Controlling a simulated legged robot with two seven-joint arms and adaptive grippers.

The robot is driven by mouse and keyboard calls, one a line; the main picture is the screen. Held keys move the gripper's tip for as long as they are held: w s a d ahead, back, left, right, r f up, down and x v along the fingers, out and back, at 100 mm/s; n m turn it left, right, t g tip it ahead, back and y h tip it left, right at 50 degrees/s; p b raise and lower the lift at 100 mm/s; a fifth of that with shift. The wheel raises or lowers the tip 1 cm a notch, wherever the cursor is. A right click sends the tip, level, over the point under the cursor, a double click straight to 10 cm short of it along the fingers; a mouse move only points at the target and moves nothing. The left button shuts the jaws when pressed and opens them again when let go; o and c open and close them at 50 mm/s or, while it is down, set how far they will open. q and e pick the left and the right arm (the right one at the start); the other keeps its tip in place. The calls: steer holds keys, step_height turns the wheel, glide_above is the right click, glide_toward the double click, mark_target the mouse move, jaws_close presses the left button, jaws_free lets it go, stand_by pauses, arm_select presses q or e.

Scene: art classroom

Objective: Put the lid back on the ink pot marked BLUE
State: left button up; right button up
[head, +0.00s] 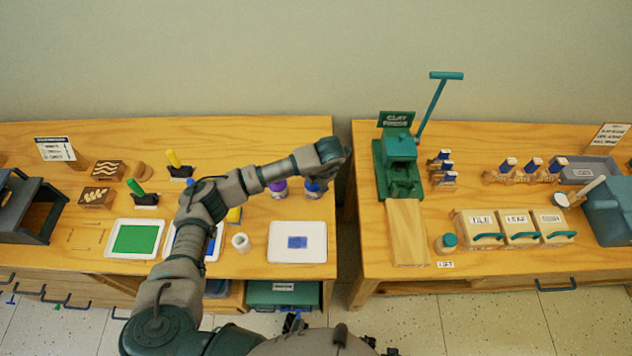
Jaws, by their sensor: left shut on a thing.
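The ink pot with blue colouring (312,194) stands near the right end of the left table. Its marking is too small to read. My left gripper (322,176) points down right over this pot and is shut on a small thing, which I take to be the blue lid. The gripper and wrist hide most of it, and I cannot tell whether it touches the pot. A purple-marked pot (279,188) stands just left of the blue one, partly behind my forearm. My right gripper is not in view.
A white tray with a blue pad (297,254) lies in front of the pots. A white roll (241,243) stands left of it. A green-pad tray (134,239) lies further left. A gap separates this table from the right table with the green clay press (400,149).

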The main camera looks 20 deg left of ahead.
arm_select(q)
steer(key=o, duration=1.5)
steer(key=shift+r, duration=0.1)
steer(key=shift+r+p, duration=2.1)
steer(key=shift+r, duration=1.3)
steer(key=shift+c, duration=0.4)
jaws_close()
